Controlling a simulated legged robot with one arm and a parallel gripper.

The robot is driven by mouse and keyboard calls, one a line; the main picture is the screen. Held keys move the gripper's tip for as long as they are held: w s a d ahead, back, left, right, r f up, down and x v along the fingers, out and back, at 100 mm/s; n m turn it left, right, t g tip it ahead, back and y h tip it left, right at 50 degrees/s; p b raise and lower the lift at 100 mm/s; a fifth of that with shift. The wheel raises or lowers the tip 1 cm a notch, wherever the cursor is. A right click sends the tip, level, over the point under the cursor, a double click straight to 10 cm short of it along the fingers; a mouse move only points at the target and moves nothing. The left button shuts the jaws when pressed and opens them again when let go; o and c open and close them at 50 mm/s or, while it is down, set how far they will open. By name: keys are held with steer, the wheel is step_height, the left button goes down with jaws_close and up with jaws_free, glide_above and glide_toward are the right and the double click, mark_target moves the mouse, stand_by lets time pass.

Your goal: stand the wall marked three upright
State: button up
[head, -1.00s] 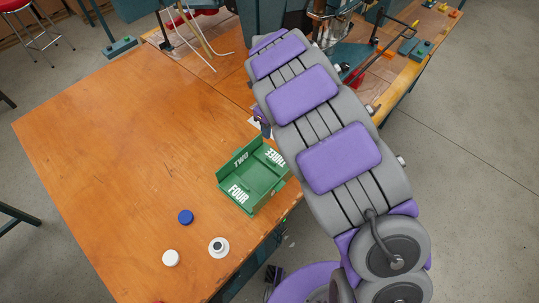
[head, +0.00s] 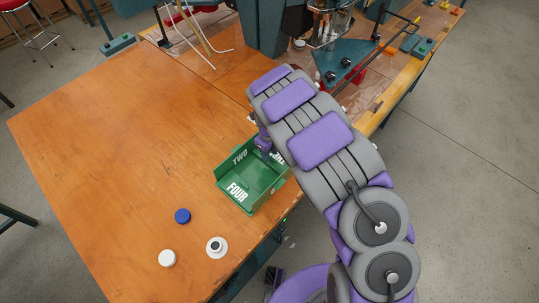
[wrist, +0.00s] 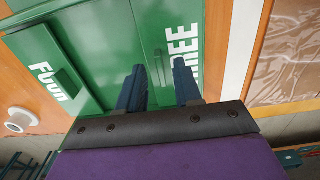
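The green box (head: 249,203) with walls lettered in white sits near the table's front edge. Its TWO wall (head: 240,157) and FOUR wall (head: 236,190) show in the head view. The wall marked THREE (wrist: 182,42) fills the upper right of the wrist view; in the head view my arm partly hides it. The FOUR panel (wrist: 48,65) is at the left there. My gripper (wrist: 159,75) is open over the box, its two dark fingers apart on either side of a small green tab beside the THREE lettering. I cannot tell whether they touch it.
A blue cap (head: 182,216), a white cap (head: 167,258) and a white round part with a dark centre (head: 216,247) lie on the wooden table (head: 110,130), left of the box. A machine (head: 335,60) stands at the back right. The table's left side is clear.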

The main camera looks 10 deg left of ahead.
steer(key=shift+f, duration=0.7)
steer(key=shift+c, duration=0.4)
jaws_close()
stand_by(0.6)
